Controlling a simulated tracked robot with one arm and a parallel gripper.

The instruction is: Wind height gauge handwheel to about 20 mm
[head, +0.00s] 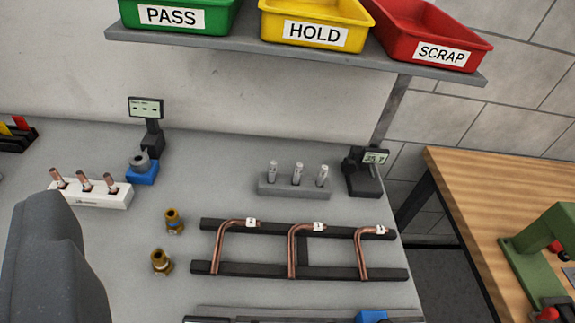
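A small black device (362,178) with a tilted display (375,157) stands at the right of the grey bench, near its back edge. Its display seems to read 35 and a blurred decimal. A dark round part at its left side may be a handwheel, too small to be sure. Another device, a black post with a display showing dashes (146,108), stands at the back left above a blue base with a grey ring (142,168). I cannot tell surely which is the height gauge. A dark grey part of my gripper (52,260) fills the lower left, away from both; its fingertips are not distinguishable.
Bent copper tubes (292,250) lie across a black rack (245,269) at front right. A grey block (293,188) with pins, a white block (98,198) with copper pieces and brass fittings (173,221) stand around. A shelf (240,50) with bins overhangs the back.

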